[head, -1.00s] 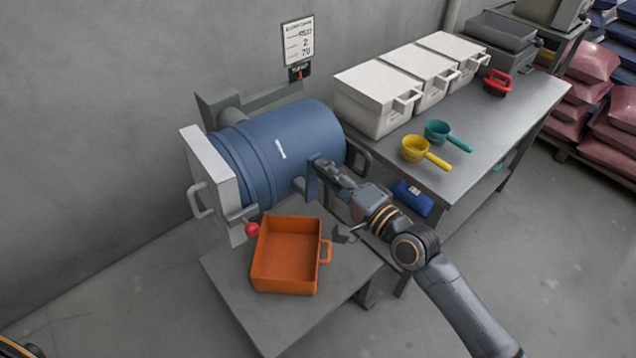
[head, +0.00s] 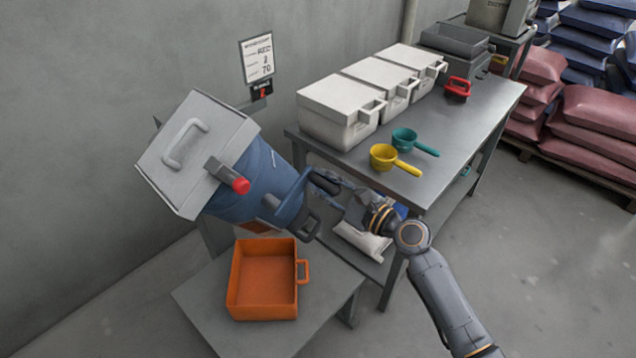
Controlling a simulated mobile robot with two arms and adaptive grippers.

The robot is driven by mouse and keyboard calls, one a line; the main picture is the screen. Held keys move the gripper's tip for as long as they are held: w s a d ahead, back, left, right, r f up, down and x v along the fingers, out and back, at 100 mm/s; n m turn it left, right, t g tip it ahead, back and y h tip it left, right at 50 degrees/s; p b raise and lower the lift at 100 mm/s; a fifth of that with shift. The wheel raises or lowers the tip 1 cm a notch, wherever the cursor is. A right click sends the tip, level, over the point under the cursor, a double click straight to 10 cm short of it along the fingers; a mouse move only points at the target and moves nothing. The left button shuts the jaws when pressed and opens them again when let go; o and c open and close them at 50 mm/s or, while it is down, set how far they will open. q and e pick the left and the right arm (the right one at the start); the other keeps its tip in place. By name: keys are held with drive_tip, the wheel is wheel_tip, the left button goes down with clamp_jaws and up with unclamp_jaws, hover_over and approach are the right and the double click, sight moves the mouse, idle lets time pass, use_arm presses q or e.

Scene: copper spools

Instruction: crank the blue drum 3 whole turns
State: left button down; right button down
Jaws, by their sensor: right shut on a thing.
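A red knob (head: 240,186) sits on a grey latch at the lid's edge. A dark crank grip (head: 322,184) shows at the drum's right side. My right gripper (head: 340,194) is shut on the crank grip, to the right of the drum; its fingertips are partly hidden. My left gripper is not in view.
An orange tray (head: 264,313) stands on the small grey table (head: 215,318) below the drum. The bench (head: 440,165) on the right holds white bins (head: 338,108), a yellow scoop (head: 384,157) and a teal scoop (head: 404,139). Free floor lies at the right.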

drive_tip(key=shift+w+d+f+m, duration=0.15)
drive_tip(key=shift+w+f+m, duration=0.05)
drive_tip(key=shift+f+m, duration=0.25)
drive_tip(key=shift+w+d+f+m, duration=0.15)
drive_tip(key=shift+f+m, duration=0.15)
drive_tip(key=shift+m, duration=0.25)
drive_tip(key=f+m, duration=0.2)
drive_tip(key=shift+w+d+f+m, duration=0.1)
drive_tip(key=shift+w+m, duration=0.15)
drive_tip(key=shift+m, duration=0.15)
drive_tip(key=shift+s+f+m, duration=0.2)
drive_tip(key=shift+f+m, duration=2.15)
drive_tip(key=shift+m, duration=0.05)
drive_tip(key=shift+f, duration=0.1)
drive_tip(key=c, duration=1.1)
unclamp_jaws()
drive_tip(key=shift+r, duration=0.2)
drive_tip(key=v, duration=1.2)
